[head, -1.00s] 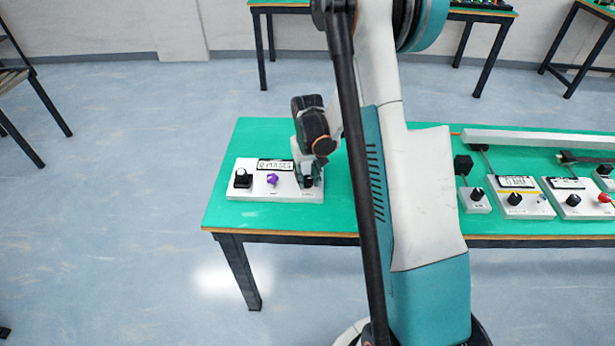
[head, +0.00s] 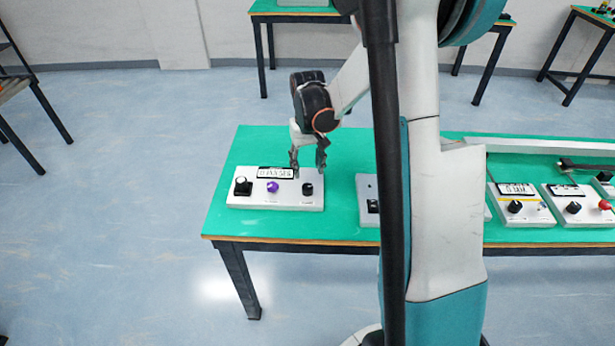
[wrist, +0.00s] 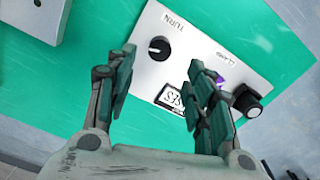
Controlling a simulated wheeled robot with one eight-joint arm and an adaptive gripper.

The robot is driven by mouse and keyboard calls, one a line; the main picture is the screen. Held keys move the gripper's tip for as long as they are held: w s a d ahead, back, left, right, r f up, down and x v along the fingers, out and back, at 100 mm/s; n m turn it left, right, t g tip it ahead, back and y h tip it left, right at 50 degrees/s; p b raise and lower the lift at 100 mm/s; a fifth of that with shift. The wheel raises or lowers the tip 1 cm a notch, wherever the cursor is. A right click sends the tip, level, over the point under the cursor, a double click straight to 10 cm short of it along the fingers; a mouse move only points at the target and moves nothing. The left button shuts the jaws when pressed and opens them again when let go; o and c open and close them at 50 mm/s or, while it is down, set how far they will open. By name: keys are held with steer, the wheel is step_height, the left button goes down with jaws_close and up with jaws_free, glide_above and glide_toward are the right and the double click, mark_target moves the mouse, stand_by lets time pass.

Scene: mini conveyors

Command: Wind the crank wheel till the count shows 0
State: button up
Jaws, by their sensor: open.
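A white control panel (head: 262,203) lies on the green table's left end. The black knob (head: 307,189) at its right is marked TURN in the wrist view (wrist: 159,48); no other crank wheel is clear. A purple knob (head: 272,187) is mid-panel, partly hidden by a finger in the wrist view. A larger black knob (head: 242,186) is at the left. The count display (head: 275,172) seems to start with 0, but its text is blurred. My gripper (head: 307,172) is open and empty above the TURN knob, which shows between its fingertips in the wrist view.
Another panel (head: 367,188) stands to the right, partly behind my arm. More panels with knobs (head: 516,207) line the table's right side. A long pale bar (head: 535,146) runs along the back. Green table (head: 338,200) is bare between the two leftmost panels.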

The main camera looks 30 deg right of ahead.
steer(key=shift+r, duration=1.7)
